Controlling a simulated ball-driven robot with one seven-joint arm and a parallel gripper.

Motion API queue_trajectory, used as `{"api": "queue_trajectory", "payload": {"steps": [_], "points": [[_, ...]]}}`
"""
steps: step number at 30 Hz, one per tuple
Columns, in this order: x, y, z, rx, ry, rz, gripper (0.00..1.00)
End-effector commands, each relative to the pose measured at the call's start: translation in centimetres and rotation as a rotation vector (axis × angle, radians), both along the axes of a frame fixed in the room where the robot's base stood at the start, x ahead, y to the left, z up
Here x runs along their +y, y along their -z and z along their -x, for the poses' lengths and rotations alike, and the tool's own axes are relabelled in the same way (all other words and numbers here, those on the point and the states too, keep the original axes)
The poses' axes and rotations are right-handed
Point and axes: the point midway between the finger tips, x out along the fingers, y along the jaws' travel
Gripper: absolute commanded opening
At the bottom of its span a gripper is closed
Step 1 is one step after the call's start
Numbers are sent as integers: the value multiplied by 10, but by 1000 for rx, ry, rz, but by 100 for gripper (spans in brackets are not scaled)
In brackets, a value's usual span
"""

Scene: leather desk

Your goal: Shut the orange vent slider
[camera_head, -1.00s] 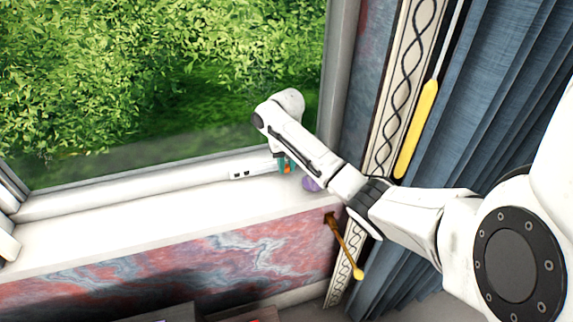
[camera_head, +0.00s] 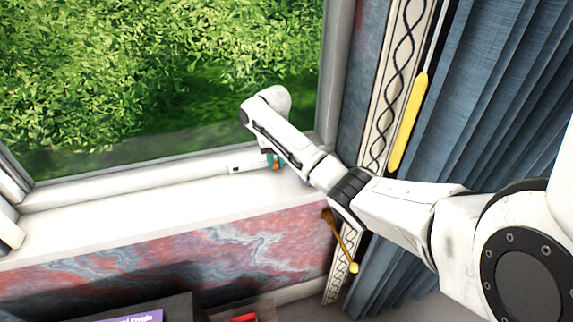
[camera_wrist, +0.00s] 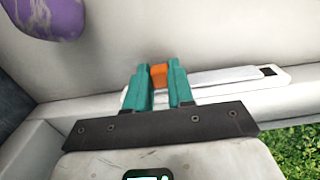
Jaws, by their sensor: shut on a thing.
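The orange vent slider (camera_wrist: 159,76) is a small block on a long white vent strip (camera_wrist: 225,77) on the window sill. In the head view the slider (camera_head: 278,166) is a small orange spot near the vent's right part, partly hidden by my gripper. My gripper (camera_wrist: 160,70) has two teal fingers, one on each side of the slider, and is shut on it. A dark opening shows at the vent's far end, on the right in the wrist view. In the head view this end of the vent (camera_head: 245,169) is on the left.
A purple rounded object (camera_wrist: 48,16) lies on the sill near my gripper. The window frame (camera_head: 322,90) stands close behind and right. A blue curtain (camera_head: 455,110) and a yellow-handled rod (camera_head: 408,125) hang at the right. The sill (camera_head: 120,215) is clear to the left.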

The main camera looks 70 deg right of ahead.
Motion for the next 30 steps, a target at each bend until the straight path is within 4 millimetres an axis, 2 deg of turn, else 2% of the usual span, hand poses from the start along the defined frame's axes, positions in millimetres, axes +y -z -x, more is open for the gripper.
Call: {"api": "queue_trajectory", "payload": {"steps": [1,6,17,18,26,30], "points": [[5,-2,-9,-2,-4,-1,0],[16,-2,-23,-3,-3,-1,0],[19,-1,-27,-6,-4,1,0],[19,-1,-27,-6,-5,1,24],[19,-1,-26,-4,-4,0,49],[18,-1,-26,-2,-3,-1,49]]}}
